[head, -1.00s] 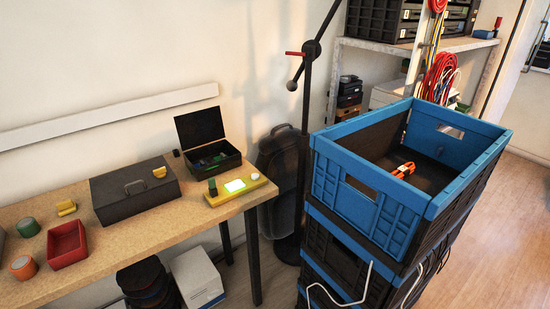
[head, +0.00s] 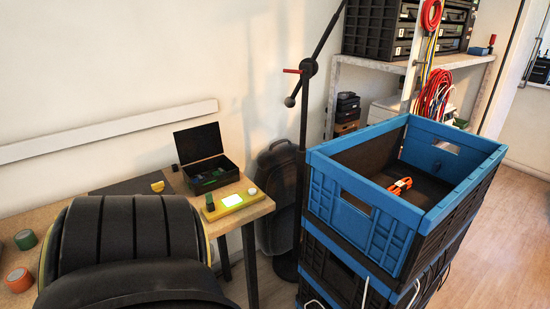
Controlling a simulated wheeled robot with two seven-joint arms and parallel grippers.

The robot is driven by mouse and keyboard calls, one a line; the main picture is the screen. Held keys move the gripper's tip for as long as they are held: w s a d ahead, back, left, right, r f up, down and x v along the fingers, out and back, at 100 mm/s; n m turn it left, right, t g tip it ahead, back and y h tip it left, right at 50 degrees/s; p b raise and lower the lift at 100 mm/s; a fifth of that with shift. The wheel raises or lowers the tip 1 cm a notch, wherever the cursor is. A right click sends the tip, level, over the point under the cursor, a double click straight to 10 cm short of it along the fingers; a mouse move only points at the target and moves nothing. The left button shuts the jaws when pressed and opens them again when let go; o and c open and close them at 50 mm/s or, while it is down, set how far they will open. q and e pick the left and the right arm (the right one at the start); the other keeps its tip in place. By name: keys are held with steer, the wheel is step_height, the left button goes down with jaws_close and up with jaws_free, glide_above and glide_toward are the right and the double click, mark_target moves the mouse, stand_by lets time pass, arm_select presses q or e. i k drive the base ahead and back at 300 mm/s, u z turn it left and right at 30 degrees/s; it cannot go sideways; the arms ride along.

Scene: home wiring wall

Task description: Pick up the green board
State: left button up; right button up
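An open black box (head: 201,143) stands on the table with its lid up, and small green and blue pieces (head: 212,177) show inside it. In front of it a yellow bar (head: 233,206) carries a bright pale-green glowing panel (head: 233,201), a small dark green cylinder and a white round knob. I cannot tell which of these is the green board, as the pieces in the box are too small to make out. A large black arm part of mine covers the lower left of the head view. Neither gripper is in view.
The wooden table (head: 255,208) ends just right of the yellow bar. Green (head: 26,239) and orange (head: 18,279) rolls lie at the left. Stacked blue-black crates (head: 325,187) and a dark pole (head: 303,125) stand right of the table.

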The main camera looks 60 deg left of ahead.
mark_target(221, 171)
steer(key=z, duration=0.05)
steer(key=k, duration=0.75)
steer(key=u, duration=1.7)
